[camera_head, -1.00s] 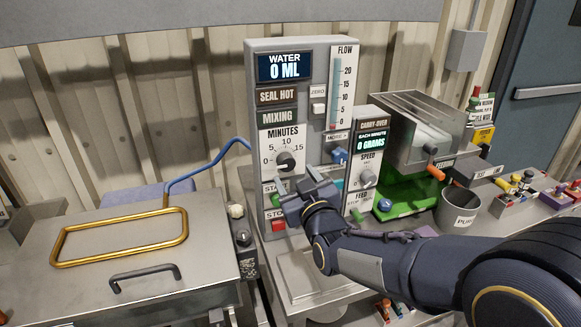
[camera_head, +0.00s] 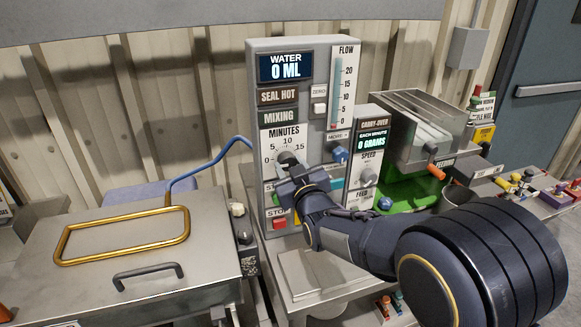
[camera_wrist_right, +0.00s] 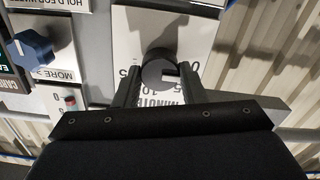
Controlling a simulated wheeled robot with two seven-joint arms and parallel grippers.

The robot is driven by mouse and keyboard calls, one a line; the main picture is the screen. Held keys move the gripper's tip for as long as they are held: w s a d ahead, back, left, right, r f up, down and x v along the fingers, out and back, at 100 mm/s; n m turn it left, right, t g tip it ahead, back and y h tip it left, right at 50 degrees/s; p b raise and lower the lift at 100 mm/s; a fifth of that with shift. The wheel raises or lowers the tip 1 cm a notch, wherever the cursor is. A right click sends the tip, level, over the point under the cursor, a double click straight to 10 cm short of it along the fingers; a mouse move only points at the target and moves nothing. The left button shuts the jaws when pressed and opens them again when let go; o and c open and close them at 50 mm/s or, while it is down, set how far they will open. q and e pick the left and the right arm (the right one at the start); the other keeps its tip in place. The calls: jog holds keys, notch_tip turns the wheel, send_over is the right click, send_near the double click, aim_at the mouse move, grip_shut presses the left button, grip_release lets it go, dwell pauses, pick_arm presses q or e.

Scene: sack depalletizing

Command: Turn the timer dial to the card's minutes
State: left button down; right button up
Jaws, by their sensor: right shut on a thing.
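The minutes dial (camera_wrist_right: 160,72) is a dark round knob on a white scale plate (camera_head: 287,142) marked 0, 5, 10 and 15, on the grey control panel (camera_head: 252,100). My right gripper (camera_head: 287,170) is at the dial in the head view and covers its lower part. In the right wrist view my right gripper (camera_wrist_right: 158,90) has one finger on each side of the dial and is shut on it. The dial's pointer setting is hard to read. No minutes card can be made out. My left gripper is not in view.
The stop button (camera_head: 279,222) is just below my right gripper. A blue knob (camera_head: 339,154) by the MORE label is to the right; it also shows in the right wrist view (camera_wrist_right: 32,46). A lidded steel box (camera_head: 130,245) stands left, a green-based feeder (camera_head: 405,205) right.

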jog(key=shift+f+m+b, duration=0.15)
jog(key=shift+m+b, duration=0.35)
jog(key=shift+b, duration=0.3)
jog(key=shift+c, duration=0.3)
jog(key=m+b, duration=0.4)
jog(key=shift+f+b, duration=0.1)
jog(key=shift+b, duration=0.25)
jog(key=m+b, duration=0.3)
jog(key=shift+m, duration=0.3)
jog(key=m+b, duration=0.2)
jog(key=m, duration=0.1)
jog(key=shift+m, duration=0.3)
jog(key=m+b, duration=0.2)
jog(key=m, duration=0.2)
jog(key=shift+d, duration=0.1)
jog(key=m+b, duration=0.2)
jog(key=m, duration=0.3)
jog(key=m+b, duration=0.2)
jog(key=m, duration=0.2)
jog(key=shift+m, duration=0.3)
jog(key=shift+m+b, duration=0.7)
jog(key=shift+m, duration=1.3)
